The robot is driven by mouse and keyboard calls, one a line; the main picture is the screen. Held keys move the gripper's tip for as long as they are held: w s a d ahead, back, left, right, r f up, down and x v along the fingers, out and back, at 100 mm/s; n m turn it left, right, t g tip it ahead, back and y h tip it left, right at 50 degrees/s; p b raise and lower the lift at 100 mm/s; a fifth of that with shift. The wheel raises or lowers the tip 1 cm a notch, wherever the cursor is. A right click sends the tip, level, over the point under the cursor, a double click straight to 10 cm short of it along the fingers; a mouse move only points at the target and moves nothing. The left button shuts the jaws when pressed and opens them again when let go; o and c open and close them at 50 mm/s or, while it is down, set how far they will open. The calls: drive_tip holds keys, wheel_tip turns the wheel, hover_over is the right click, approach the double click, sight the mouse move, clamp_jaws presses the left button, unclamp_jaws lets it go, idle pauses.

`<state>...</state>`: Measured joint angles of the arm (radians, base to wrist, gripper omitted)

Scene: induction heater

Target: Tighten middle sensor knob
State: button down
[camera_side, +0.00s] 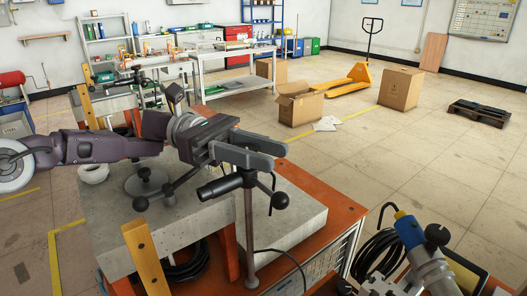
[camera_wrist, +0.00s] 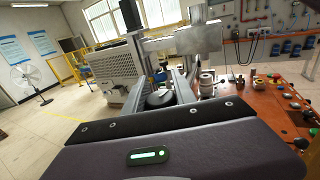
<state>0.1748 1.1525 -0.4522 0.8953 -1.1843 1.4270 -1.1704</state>
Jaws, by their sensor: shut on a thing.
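My gripper (camera_side: 275,155) reaches in from the left in the side view, its two grey fingers level above a thin upright post (camera_side: 249,230). In the wrist view, a round black knob (camera_wrist: 160,98) sits between the fingers, and my gripper (camera_wrist: 160,82) is shut on it. In the side view the fingers hide the top of this knob. A black cylindrical sensor (camera_side: 220,188) points left from the post, and a ball-ended handle (camera_side: 280,200) sticks out to its right. Another black knob (camera_side: 145,173) with a dark ball-ended arm is further left, apart from my gripper.
A grey block-like slab (camera_side: 295,215) lies on the orange bench (camera_side: 335,225). An orange upright bar (camera_side: 146,255) stands at the front left. A blue-and-grey tool (camera_side: 415,240) and coiled cable are at the lower right. The floor beyond the bench is open, with cardboard boxes (camera_side: 400,88).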

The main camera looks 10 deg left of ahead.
drive_tip(key=shift+r, duration=0.1)
drive_tip(key=c, duration=1.1)
unclamp_jaws()
drive_tip(key=shift+o, duration=0.2)
drive_tip(key=shift+t, duration=0.3)
